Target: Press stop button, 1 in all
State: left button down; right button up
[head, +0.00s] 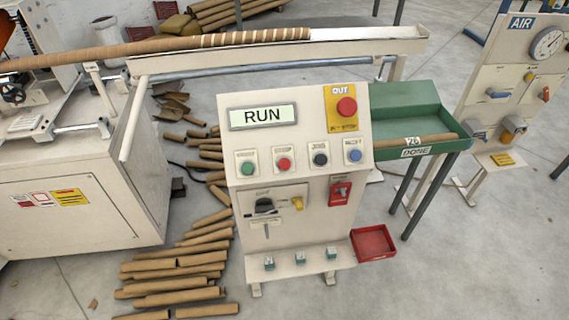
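The control console (290,215) stands upright in the middle of the head view. Its display (263,116) reads RUN. Below it is a row of small buttons: a green button (247,169), a red button (284,164), a black knob or button (320,159) and a blue button (355,155). The labels above them are too small to read surely. A large red mushroom button (346,107) sits on a yellow plate at the upper right of the panel. Neither of my grippers shows in this view.
A long brown tube (130,50) lies along the winder. A green tray (416,110) marked DONE holds one tube, right of the console. Cut tubes (180,285) litter the floor at left. A red bin (373,243) and an air panel (515,85) stand at right.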

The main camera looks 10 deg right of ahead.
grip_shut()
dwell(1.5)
